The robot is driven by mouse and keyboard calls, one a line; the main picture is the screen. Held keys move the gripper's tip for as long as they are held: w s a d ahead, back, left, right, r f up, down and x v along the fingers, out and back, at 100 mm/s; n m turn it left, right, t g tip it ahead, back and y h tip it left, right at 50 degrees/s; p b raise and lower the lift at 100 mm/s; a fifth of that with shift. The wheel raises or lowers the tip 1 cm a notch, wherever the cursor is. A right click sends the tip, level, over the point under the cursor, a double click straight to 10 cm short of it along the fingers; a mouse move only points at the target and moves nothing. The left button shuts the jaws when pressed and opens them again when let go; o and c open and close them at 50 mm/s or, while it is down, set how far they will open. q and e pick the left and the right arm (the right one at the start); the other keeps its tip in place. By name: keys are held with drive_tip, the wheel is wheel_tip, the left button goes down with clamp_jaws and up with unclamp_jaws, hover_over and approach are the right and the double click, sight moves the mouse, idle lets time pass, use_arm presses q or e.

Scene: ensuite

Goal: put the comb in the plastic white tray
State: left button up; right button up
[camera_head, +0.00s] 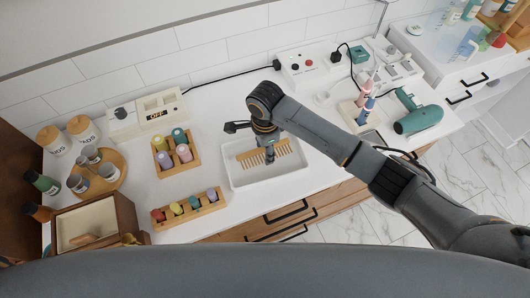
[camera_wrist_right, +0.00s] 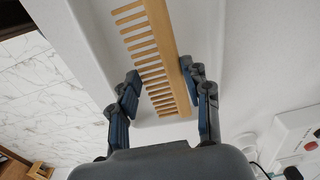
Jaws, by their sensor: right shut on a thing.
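The wooden comb (camera_head: 282,147) is at the white plastic tray (camera_head: 236,180) in the head view, within the tray's outline. My right gripper (camera_head: 268,156) reaches down over the tray and is shut on the comb. In the right wrist view the comb (camera_wrist_right: 158,45) runs up between the two fingers of the right gripper (camera_wrist_right: 163,90), its teeth pointing left. The tray (camera_wrist_right: 205,30) lies behind it. I cannot tell whether the comb touches the tray floor. My left gripper is not in view.
Left of the tray stand a wooden box of bottles (camera_head: 177,165) and a wooden rack of small bottles (camera_head: 190,211). A white control box (camera_head: 300,68) is behind the tray. A teal hair dryer (camera_head: 418,120) lies at the right. Counter between tray and dryer is partly covered by my arm.

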sight(264, 154)
wheel_tip(264, 154, down, 3)
drive_tip(key=shift+w+a+f, duration=0.1)
drive_tip(key=shift+a, duration=0.05)
drive_tip(key=o, duration=0.9)
drive_tip(key=shift+f, duration=0.1)
wheel_tip(264, 154, up, 12)
drive_tip(key=shift+r+b, duration=0.2)
drive_tip(key=shift+b, duration=0.4)
